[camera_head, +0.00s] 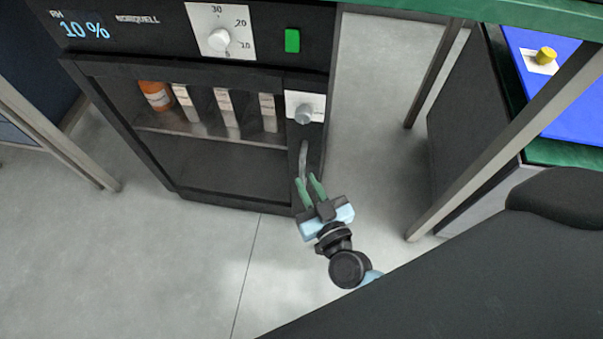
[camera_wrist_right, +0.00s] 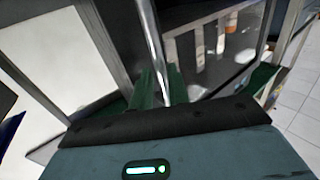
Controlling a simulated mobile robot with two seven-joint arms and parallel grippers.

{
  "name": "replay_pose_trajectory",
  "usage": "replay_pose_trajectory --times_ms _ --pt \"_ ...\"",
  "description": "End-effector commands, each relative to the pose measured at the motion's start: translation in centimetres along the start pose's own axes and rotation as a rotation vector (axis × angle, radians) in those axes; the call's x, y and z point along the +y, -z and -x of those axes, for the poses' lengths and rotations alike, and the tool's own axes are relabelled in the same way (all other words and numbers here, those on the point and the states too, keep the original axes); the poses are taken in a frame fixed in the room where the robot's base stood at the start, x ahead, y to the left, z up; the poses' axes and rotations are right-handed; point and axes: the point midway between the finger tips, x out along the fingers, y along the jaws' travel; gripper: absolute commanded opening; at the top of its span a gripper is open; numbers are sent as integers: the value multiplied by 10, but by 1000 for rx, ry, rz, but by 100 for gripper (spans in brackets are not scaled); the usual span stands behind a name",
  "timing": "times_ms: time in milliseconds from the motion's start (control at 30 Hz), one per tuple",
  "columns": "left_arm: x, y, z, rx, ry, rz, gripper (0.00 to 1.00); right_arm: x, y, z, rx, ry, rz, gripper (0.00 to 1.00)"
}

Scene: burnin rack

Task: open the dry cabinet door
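The dry cabinet (camera_head: 200,30) is black and stands at the top left of the head view. Its glazed door (camera_head: 215,172) looks shut. A grey vertical bar handle (camera_head: 303,157) is at the door's right side, below a round knob (camera_head: 303,113) on a white plate. The handle also shows in the right wrist view (camera_wrist_right: 153,45). My right gripper (camera_head: 308,180) has green fingers spread apart at the handle's lower end. In the right wrist view the handle runs down between the fingers (camera_wrist_right: 162,85); contact is unclear. My left gripper is out of view.
Behind the glass, an orange bottle (camera_head: 157,95) and several pale boxes (camera_head: 226,108) stand on a shelf. The panel above has a dial (camera_head: 219,39) and green button (camera_head: 292,40). Table legs (camera_head: 510,150) stand at right. The floor (camera_head: 190,260) before the door is clear.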

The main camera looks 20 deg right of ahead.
Motion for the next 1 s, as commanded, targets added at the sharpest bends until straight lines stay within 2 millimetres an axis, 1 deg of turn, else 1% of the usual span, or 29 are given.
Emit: replay_pose_trajectory --times_ms 33,100,300,600,733,1000 --pt "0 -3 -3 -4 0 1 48 0 -1 -8 1 0 -2 17" --pt "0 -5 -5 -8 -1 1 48 0 -1 -17 1 -1 -1 17" --pt "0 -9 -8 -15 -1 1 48 0 -1 -31 -1 0 -1 17" --pt "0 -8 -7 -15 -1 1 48 0 0 -33 -1 0 0 17" --pt "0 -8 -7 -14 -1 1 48 0 0 -33 -1 0 0 0" --pt "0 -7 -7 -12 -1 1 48 0 0 -33 -1 0 0 0"
